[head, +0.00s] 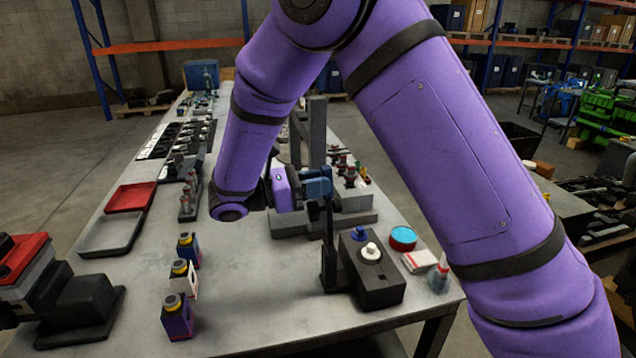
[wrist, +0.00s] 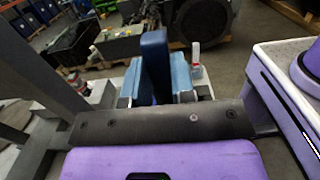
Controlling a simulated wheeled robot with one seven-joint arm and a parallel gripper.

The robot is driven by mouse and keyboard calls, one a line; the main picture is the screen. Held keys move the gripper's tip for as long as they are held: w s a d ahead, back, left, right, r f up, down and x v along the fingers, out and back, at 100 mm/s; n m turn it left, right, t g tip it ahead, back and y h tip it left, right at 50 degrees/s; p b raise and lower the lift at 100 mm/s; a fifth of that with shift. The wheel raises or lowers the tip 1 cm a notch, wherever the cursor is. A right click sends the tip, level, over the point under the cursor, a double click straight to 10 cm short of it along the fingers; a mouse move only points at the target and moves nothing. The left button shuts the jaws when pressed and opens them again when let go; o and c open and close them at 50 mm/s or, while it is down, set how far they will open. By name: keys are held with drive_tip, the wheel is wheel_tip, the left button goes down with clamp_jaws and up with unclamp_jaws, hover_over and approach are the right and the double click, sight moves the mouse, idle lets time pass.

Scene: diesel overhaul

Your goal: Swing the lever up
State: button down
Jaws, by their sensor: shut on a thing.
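My gripper (head: 304,187) reaches in from the left over the table, beside a dark upright stand. In the wrist view my gripper (wrist: 157,88) has its two fingers on either side of a dark blue lever handle (wrist: 154,55), shut on it. The handle stands up between the blue-grey fingertips. In the head view the blue handle (head: 320,187) shows at the fingertips, partly covered by them. A thin dark upright piece (head: 328,245) runs below it, beside a black box (head: 370,280) with a blue knob and a white knob. The lever's pivot is hard to make out.
A grey post and base (head: 317,130) stand close behind my gripper. Small bottles (head: 177,312) line the table's left-front part. Red (head: 130,197) and grey (head: 108,236) trays lie left. A blue-topped tin (head: 403,236) sits right of the box. The table's middle-front is clear.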

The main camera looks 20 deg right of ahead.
drive_tip(key=c, duration=1)
unclamp_jaws()
drive_tip(key=shift+o, duration=0.2)
drive_tip(key=a, duration=1)
drive_tip(key=shift+w+a+f, duration=0.15)
drive_tip(key=shift+a+f, duration=0.2)
drive_tip(key=shift+a, duration=0.05)
